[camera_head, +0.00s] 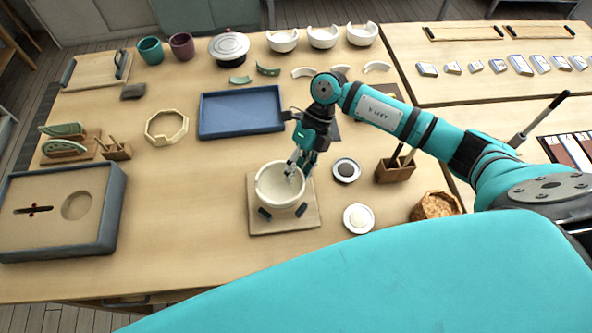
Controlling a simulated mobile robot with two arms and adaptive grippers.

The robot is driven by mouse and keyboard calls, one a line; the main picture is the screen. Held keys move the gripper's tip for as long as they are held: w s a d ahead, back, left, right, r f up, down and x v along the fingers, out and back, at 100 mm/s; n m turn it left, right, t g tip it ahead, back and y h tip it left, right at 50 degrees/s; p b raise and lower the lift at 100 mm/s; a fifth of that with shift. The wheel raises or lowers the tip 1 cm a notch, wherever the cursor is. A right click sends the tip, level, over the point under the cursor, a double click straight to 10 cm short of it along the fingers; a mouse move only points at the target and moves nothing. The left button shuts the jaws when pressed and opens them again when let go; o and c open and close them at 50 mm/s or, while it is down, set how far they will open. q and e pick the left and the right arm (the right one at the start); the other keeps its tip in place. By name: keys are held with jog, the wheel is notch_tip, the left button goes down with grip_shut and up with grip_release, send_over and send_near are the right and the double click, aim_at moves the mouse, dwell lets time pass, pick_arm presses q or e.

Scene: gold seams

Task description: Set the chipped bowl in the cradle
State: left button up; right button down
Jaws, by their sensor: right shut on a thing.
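The cream chipped bowl (270,195) is upright at the square wooden cradle (264,225), among its dark pads. I cannot tell whether it rests fully on the cradle or is just above it. My right gripper (294,172) reaches down from above and is shut on the bowl's right rim. The fingers cover part of the rim, and no chip can be made out there. My left gripper is not in view.
A blue tray (241,113) lies behind the cradle. Small round dishes (359,218) and a wooden tool block (396,172) stand to its right. Several broken bowls (322,38) line the back. A grey case (107,212) is at left; the table between is clear.

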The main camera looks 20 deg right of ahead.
jog(key=shift+f+b, duration=0.5)
dwell(0.9)
jog(key=c, duration=1.1)
grip_release()
jog(key=o, duration=0.5)
jog(key=shift+o, duration=0.2)
jog(key=shift+r, duration=0.1)
jog(key=shift+r+p, duration=2.15)
jog(key=shift+r, duration=0.75)
